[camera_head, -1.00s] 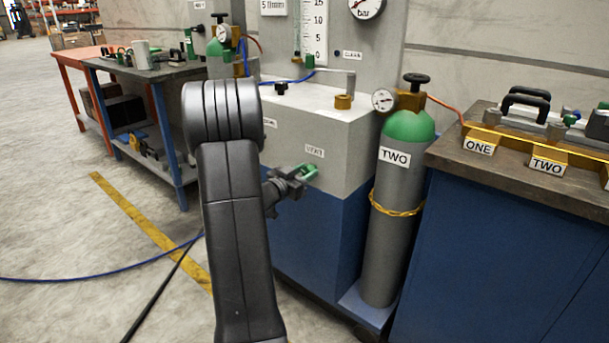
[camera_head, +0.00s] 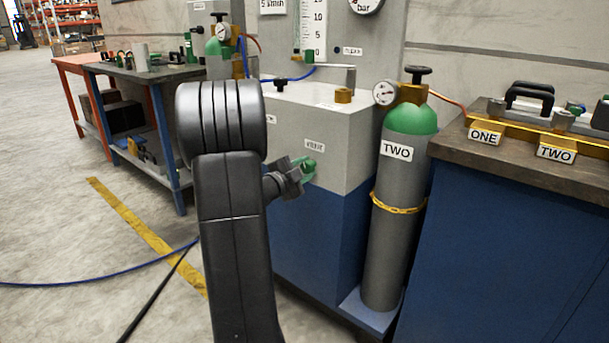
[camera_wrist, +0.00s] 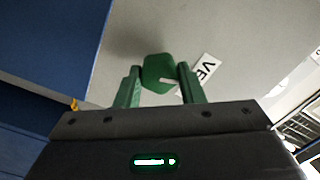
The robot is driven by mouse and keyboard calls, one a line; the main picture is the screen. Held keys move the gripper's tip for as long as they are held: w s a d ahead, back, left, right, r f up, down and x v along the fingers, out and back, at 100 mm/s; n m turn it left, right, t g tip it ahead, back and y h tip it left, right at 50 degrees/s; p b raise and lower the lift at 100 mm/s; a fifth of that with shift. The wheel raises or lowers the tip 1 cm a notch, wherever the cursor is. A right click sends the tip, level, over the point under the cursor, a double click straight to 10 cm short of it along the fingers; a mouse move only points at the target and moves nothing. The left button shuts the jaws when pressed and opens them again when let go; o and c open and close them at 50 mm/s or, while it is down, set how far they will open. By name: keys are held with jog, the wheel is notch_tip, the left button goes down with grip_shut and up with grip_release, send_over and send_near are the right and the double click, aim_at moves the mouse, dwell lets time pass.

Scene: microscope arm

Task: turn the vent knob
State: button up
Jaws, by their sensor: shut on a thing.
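The vent knob (camera_wrist: 158,72) is green and faceted with a pale mark, on the light grey panel of a cabinet. It shows in the head view (camera_head: 309,165) just under a small white label (camera_head: 314,145). My gripper (camera_wrist: 160,80) has its two green fingers on either side of the knob, shut on it. In the head view my gripper (camera_head: 303,170) reaches the panel from the left, behind my dark arm. The label (camera_wrist: 207,70), partly readable as "VE", lies right of the knob in the wrist view.
A grey cylinder marked TWO (camera_head: 403,220) with a green top stands right of the cabinet. A blue bench (camera_head: 500,230) is at the far right. A blue hose (camera_head: 90,283) and a black cable lie on the floor at left. Open floor lies at left.

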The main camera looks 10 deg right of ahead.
jog(key=shift+f+m+b, duration=0.1)
jog(key=shift+m+b, duration=0.55)
jog(key=shift+m, duration=0.95)
jog(key=o, duration=1)
jog(key=p+v, duration=0.3)
jog(key=v, duration=1.1)
jog(key=shift+w+d, duration=0.1)
jog(key=shift+d, duration=0.1)
